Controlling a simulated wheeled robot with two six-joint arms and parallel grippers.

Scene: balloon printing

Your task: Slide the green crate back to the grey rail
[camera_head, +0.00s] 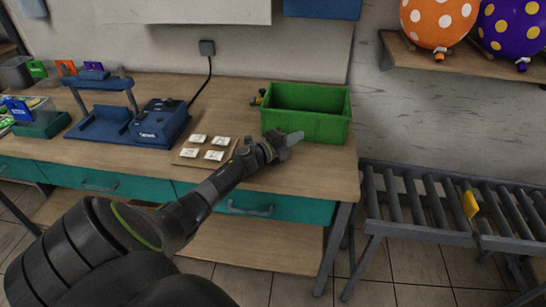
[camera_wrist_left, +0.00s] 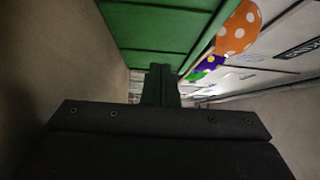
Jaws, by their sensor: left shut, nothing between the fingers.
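The green crate (camera_head: 322,126) stands upright near the right end of the wooden table, close to the back wall, and looks empty. My left gripper (camera_head: 294,138) is shut and empty, at the lower edge of the crate's front wall, and hides part of it. In the left wrist view the closed fingers (camera_wrist_left: 161,84) point at the green crate wall (camera_wrist_left: 150,25); I cannot tell whether they touch it. I cannot make out the grey rail clearly behind the crate. My right gripper is not in view.
A board with several white tiles (camera_head: 205,150) lies left of the crate. A blue machine (camera_head: 160,122) stands farther left. A small yellow and dark item (camera_head: 258,98) sits at the crate's left side. A roller conveyor (camera_head: 440,205) is at the right, beyond the table's edge.

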